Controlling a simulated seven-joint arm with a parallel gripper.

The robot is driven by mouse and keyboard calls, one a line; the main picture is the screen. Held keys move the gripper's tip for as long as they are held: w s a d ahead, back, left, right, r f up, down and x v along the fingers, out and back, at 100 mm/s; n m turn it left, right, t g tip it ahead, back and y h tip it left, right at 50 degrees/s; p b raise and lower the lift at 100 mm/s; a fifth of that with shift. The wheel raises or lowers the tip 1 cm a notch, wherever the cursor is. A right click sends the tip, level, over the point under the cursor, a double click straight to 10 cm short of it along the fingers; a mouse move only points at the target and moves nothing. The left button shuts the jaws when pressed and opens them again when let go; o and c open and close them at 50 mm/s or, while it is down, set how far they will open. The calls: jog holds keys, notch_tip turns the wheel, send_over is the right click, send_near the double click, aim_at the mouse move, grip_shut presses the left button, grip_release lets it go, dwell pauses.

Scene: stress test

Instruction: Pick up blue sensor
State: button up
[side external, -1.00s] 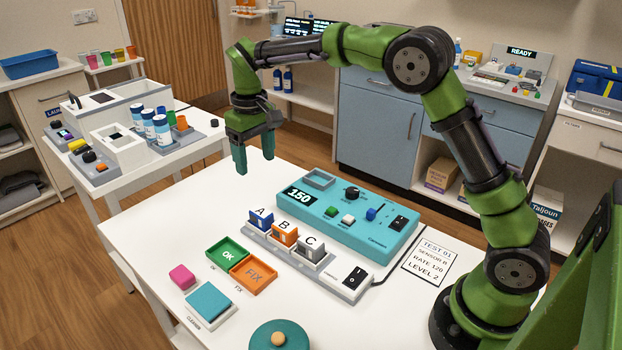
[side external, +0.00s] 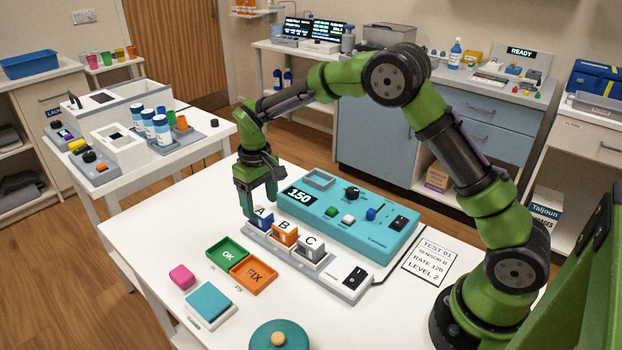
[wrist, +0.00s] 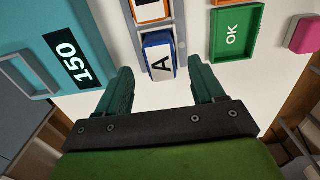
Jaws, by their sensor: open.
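The blue sensor (side external: 262,219), marked A, sits in the left end of a grey rack (side external: 289,262) on the white table. In the wrist view the blue sensor (wrist: 159,58) lies ahead of my fingertips, near the middle of the gap. My gripper (side external: 260,209) is above and around the left end of the rack, pointing down, and partly hides the sensor in the side view. In the wrist view my gripper (wrist: 160,80) is open, its two green fingers wide apart with nothing between them.
An orange sensor B (side external: 285,234) and a white sensor C (side external: 311,247) stand beside it in the rack. A teal console (side external: 365,225) reading 150 is close behind. A green OK tray (side external: 228,252) and an orange FIX tray (side external: 254,273) lie in front. The table's left part is clear.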

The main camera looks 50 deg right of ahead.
aim_at(261, 211)
jog(key=shift+f, duration=2)
jog(key=shift+r, duration=0.1)
jog(key=c, duration=1.1)
